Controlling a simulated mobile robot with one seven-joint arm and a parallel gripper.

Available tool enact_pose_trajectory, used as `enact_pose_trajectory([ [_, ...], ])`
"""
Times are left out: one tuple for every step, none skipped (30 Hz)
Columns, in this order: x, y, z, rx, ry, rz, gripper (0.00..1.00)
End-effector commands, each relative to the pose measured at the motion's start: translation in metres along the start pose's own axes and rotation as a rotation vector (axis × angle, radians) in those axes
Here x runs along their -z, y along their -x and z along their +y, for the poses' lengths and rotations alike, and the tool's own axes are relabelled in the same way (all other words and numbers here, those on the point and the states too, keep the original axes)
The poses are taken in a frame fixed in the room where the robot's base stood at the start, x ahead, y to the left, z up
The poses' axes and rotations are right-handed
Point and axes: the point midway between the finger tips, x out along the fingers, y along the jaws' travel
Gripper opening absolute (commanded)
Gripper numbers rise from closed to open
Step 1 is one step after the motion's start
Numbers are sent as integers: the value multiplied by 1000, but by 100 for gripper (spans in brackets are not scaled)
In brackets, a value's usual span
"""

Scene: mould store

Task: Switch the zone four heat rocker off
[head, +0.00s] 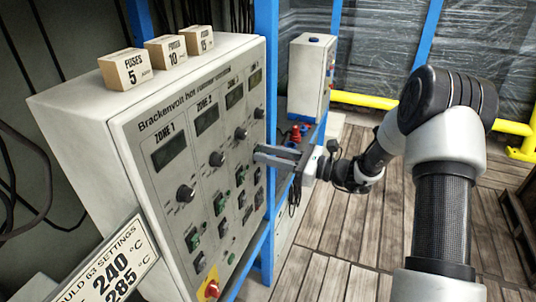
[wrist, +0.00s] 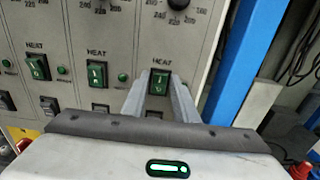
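The control cabinet (head: 150,150) has zone columns, with ZONE 1 and ZONE 2 readable in the head view. The rightmost HEAT rocker (wrist: 158,83), in what looks like the zone four column, is green in the wrist view. Its on or off position is too small to tell. My gripper (wrist: 162,80) points at the panel, with its two fingers apart on either side of this rocker in the picture. Nothing shows held between them. In the head view my gripper (head: 257,153) is at the panel's right part; contact cannot be told.
Other green HEAT rockers (wrist: 97,75) and (wrist: 38,67) sit to the left, with dark switches below and knobs above. A blue post (wrist: 245,60) stands right of the panel. Fuse boxes (head: 165,52) sit on top. A settings sign (head: 105,265) is at lower left.

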Motion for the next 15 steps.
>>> enact_pose_trajectory([
  [0, 0, 0, 0, 0, 0, 17],
  [0, 0, 0, 0, 0, 0, 12],
  [0, 0, 0, 0, 0, 0, 6],
  [0, 0, 0, 0, 0, 0, 0],
  [0, 0, 0, 0, 0, 0, 0],
  [0, 0, 0, 0, 0, 0, 0],
  [1, 0, 0, 0, 0, -2, 0],
  [2, 1, 0, 0, -1, -7, 0],
  [5, 1, 0, 1, -2, -21, 0],
  [8, 1, 0, 1, -3, -38, 0],
  [10, 1, 0, 1, -3, -59, 0],
  [14, 2, 0, 2, -4, -94, 0],
  [15, 2, 0, 1, -5, -123, 0],
  [16, 2, 0, 1, -5, -153, 0],
  [17, 2, 0, 1, -4, -194, 0],
])
